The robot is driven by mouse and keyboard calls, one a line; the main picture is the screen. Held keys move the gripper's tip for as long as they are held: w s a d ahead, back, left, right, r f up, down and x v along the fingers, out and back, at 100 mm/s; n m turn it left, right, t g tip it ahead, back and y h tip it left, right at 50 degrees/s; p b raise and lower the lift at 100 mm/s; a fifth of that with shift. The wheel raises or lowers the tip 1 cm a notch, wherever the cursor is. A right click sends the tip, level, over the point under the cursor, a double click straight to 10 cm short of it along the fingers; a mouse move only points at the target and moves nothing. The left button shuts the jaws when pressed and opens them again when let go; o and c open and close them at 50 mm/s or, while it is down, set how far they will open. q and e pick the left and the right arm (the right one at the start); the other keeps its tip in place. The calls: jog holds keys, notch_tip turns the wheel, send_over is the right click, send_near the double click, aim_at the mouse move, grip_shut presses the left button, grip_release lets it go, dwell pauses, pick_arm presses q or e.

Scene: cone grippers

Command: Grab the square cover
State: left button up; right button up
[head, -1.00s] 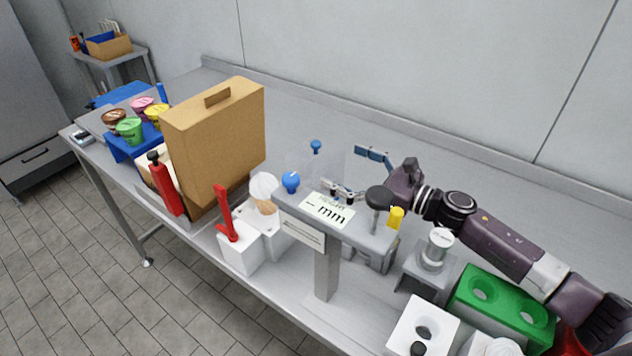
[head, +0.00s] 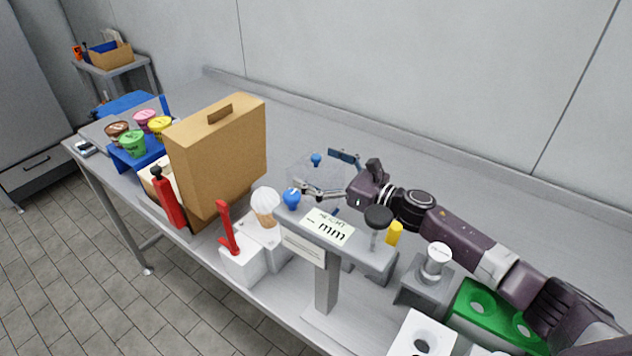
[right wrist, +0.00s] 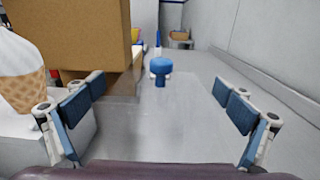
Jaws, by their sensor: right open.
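The square cover is a clear, see-through box with a blue knob on top; in the head view the cover (head: 305,172) stands on the bench behind the height gauge. In the right wrist view the cover (right wrist: 158,115) is straight ahead, its knob upright near the picture's middle. Its clear edges are hard to make out. My right gripper (head: 328,180) is open at the cover's right side. In the wrist view its blue-padded fingers (right wrist: 157,108) are spread wide to either side of the cover, with nothing gripped. My left gripper is out of view.
The height gauge (head: 326,228) with a blue ball knob stands in front. A tall brown box (head: 217,160) is left of the cover, and an ice-cream cone (head: 265,203) stands between them. A green holder (head: 497,312) lies under my right arm. The bench toward the wall is clear.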

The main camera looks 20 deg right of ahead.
jog(key=c, duration=1.8)
jog(key=shift+o, duration=0.2)
jog(key=shift+r, duration=0.1)
